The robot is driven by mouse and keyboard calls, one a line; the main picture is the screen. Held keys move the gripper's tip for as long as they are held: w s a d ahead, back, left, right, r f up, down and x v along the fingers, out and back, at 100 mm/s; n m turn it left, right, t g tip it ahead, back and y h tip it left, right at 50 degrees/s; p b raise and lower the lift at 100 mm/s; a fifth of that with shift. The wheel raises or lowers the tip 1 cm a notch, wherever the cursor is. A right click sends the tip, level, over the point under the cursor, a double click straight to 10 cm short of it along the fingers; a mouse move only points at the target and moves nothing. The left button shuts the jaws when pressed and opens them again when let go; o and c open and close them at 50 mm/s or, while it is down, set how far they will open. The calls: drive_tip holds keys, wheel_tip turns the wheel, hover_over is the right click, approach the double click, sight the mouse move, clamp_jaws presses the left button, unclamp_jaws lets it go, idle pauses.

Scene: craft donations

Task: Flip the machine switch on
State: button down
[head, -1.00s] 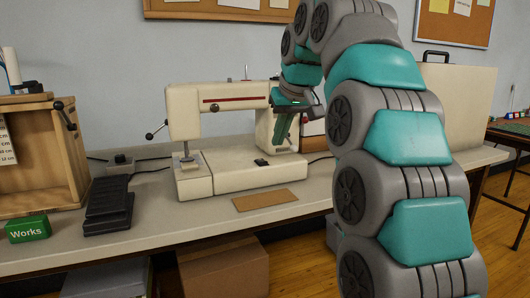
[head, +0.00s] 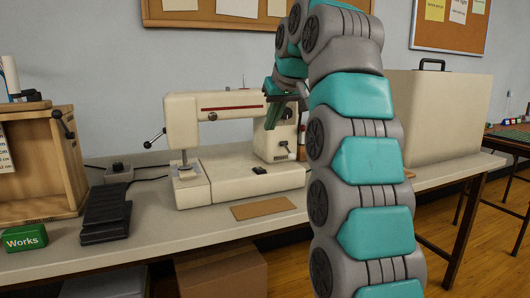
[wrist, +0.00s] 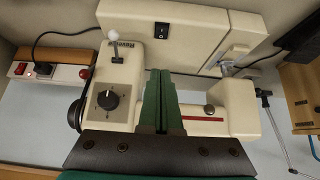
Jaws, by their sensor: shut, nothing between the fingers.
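The cream sewing machine (head: 215,135) stands on the table, and its body also shows in the wrist view (wrist: 215,45). A small black rocker switch (head: 260,170) sits on its flat bed; the wrist view shows it (wrist: 161,31) beyond my fingertips with a white mark on it. I cannot tell its on or off position. My gripper (head: 270,122) is at the machine's right pillar, above and behind the switch and apart from it. In the wrist view my green fingers (wrist: 159,80) are shut together and empty, over the machine's upper arm.
A white-knobbed reverse lever (wrist: 115,40) and a black dial (wrist: 108,99) are on the pillar. A power strip (wrist: 50,70) with a lit red light lies beside it. A black foot pedal (head: 106,212), a brown card (head: 262,208) and a cream case (head: 435,110) stand around the machine.

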drive_tip(key=b, duration=0.1)
hover_over(260, 169)
drive_tip(key=s, duration=0.2)
drive_tip(key=f, duration=0.8)
drive_tip(key=shift+w+d, duration=0.2)
drive_tip(key=shift+d, duration=0.1)
drive_tip(key=shift+w+f, duration=0.1)
drive_tip(key=shift+f, duration=0.15)
drive_tip(key=shift+s+f, duration=0.25)
drive_tip(key=shift+f, duration=1.45)
drive_tip(key=shift+d+b, duration=0.1)
drive_tip(key=shift+b, duration=0.35)
drive_tip(key=shift+s+f+t+b, duration=0.2)
drive_tip(key=shift+f+t+b, duration=0.25)
drive_tip(key=shift+b, duration=0.4)
drive_tip(key=shift+r, duration=0.2)
